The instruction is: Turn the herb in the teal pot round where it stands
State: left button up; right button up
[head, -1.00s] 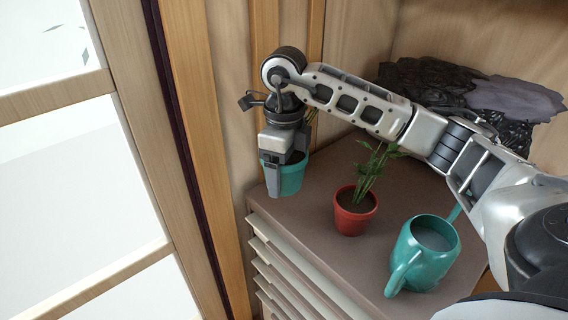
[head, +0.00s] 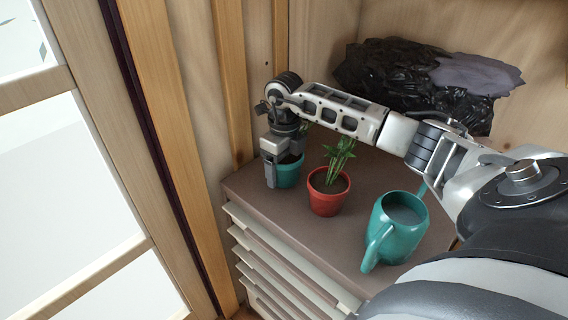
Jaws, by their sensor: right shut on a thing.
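The teal pot (head: 289,175) stands on the cabinet top at its far left corner, by the wall. My right gripper (head: 281,174) points down over it and is shut on its rim, with one finger outside the near left wall. The herb in the teal pot is mostly hidden behind my gripper and wrist; only a little green shows beside the wrist. The pot looks upright. My left gripper is not in the head view.
A red pot (head: 326,198) with a leafy plant (head: 340,158) stands close to the right of the teal pot. A teal watering can (head: 397,232) stands nearer, at the front right. Black bags (head: 405,85) lie at the back. The cabinet top (head: 290,215) ends at its left edge above slatted drawers.

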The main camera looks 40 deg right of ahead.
dwell(0.3)
jog(key=shift+f+b, duration=0.3)
jog(key=shift+f, duration=0.25)
jog(key=o, duration=1.2)
jog(key=shift+r, duration=0.15)
notch_tip(320, 180, up, 16)
jog(key=shift+f+p, duration=0.1)
jog(key=shift+p, duration=0.25)
